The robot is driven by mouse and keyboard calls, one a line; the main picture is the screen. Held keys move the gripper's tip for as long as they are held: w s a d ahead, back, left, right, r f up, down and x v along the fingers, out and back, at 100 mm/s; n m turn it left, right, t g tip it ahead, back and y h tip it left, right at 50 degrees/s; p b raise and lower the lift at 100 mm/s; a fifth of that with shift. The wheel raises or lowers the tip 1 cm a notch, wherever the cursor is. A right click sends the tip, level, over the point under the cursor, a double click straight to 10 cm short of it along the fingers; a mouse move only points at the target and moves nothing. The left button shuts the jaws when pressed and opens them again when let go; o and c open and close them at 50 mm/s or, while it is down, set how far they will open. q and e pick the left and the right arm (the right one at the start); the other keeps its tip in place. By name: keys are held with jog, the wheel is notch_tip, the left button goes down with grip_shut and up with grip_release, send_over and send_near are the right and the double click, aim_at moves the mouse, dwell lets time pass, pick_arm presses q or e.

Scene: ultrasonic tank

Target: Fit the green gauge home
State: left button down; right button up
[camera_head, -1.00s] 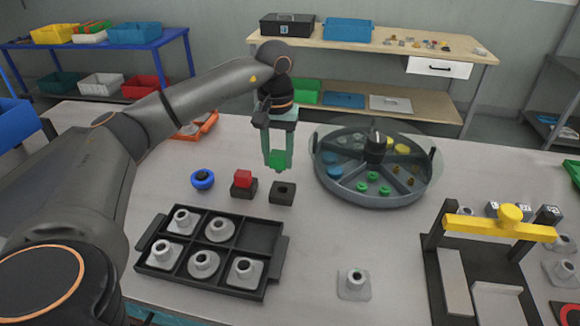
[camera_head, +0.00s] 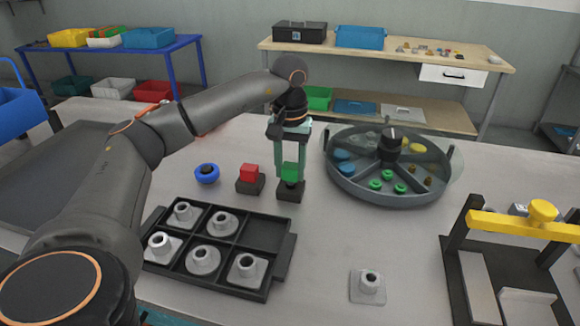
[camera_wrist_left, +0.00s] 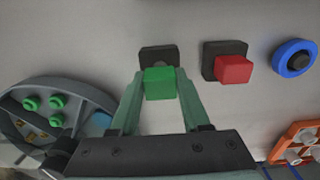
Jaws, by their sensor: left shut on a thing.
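The green gauge (camera_head: 290,171) is a small green block held between the fingertips of my left gripper (camera_head: 291,165). In the head view it stands at the top of a dark square socket block (camera_head: 291,191). The wrist view shows the green gauge (camera_wrist_left: 160,83) overlapping the near part of the socket block (camera_wrist_left: 158,54). I cannot tell whether the gauge is in the hole or just above it. My right gripper is not in view.
Left of the socket block stand a red block (camera_head: 249,172) on a dark base and a blue round piece (camera_head: 207,174). A black tray (camera_head: 276,275) with grey fittings lies in front. A round divided tank (camera_head: 385,191) stands to the right.

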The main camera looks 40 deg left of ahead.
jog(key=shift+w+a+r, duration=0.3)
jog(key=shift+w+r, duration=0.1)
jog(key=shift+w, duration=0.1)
pick_arm(q)
jog(key=shift+f, duration=0.25)
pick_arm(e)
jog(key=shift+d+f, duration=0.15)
pick_arm(q)
jog(key=shift+f, duration=0.3)
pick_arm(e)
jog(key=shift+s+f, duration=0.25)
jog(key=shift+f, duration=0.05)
pick_arm(q)
jog(key=shift+f+b, duration=0.35)
jog(key=shift+f, duration=0.05)
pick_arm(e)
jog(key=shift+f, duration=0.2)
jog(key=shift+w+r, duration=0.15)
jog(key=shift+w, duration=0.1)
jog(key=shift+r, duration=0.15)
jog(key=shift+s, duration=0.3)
pick_arm(q)
jog(key=shift+f+p, duration=0.1)
jog(key=shift+p, duration=0.25)
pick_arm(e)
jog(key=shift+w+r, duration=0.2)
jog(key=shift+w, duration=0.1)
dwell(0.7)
